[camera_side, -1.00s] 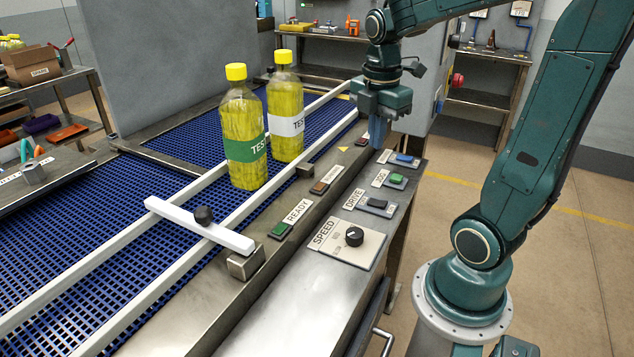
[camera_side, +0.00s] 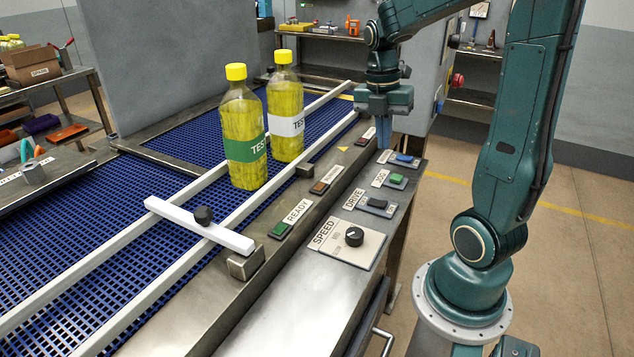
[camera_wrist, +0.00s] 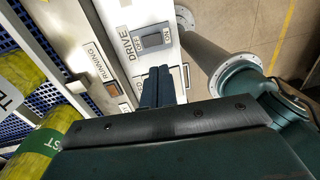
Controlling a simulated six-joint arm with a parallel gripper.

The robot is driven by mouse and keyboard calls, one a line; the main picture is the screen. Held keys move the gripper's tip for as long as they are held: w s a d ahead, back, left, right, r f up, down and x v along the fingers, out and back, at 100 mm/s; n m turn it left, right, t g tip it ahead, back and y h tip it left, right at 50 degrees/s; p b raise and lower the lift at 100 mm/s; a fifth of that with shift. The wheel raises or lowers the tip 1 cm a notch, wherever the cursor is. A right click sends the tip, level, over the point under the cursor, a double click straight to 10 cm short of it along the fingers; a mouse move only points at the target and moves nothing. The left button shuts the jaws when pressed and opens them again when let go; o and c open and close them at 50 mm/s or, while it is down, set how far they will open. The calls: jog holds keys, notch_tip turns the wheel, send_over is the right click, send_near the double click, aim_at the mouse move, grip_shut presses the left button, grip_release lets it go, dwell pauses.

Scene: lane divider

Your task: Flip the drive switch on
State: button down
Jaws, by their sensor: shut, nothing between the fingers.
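The drive switch (camera_side: 377,204) is a dark rocker on a grey plate beside the DRIVE label, on the metal control ledge. In the wrist view the switch (camera_wrist: 153,40) shows with ON and OFF markings, beyond my fingertips. My gripper (camera_side: 384,145) is shut and empty, pointing down over the far end of the ledge, behind the drive switch and apart from it. Its closed fingers (camera_wrist: 158,72) also show in the wrist view. Which way the rocker is tipped is too small to tell.
The JOG button (camera_side: 396,179), a blue switch (camera_side: 404,159) and the SPEED knob (camera_side: 354,237) share the ledge. READY (camera_side: 280,230) and RUNNING (camera_side: 319,187) indicators line the conveyor edge. A green-labelled bottle (camera_side: 243,130) and a white-labelled bottle (camera_side: 286,110) stand between the rails.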

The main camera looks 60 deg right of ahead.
aim_at(383, 203)
jog(key=shift+f, duration=0.1)
jog(key=f, duration=0.4)
jog(key=s+f, duration=0.1)
jog(key=f, duration=0.8)
jog(key=shift+s+f, duration=0.35)
jog(key=shift+s+f, duration=0.1)
jog(key=shift+f, duration=0.1)
jog(key=shift+w, duration=0.25)
jog(key=shift+w+r, duration=0.25)
jog(key=shift+w, duration=0.3)
jog(key=shift+r, duration=0.2)
dwell(0.4)
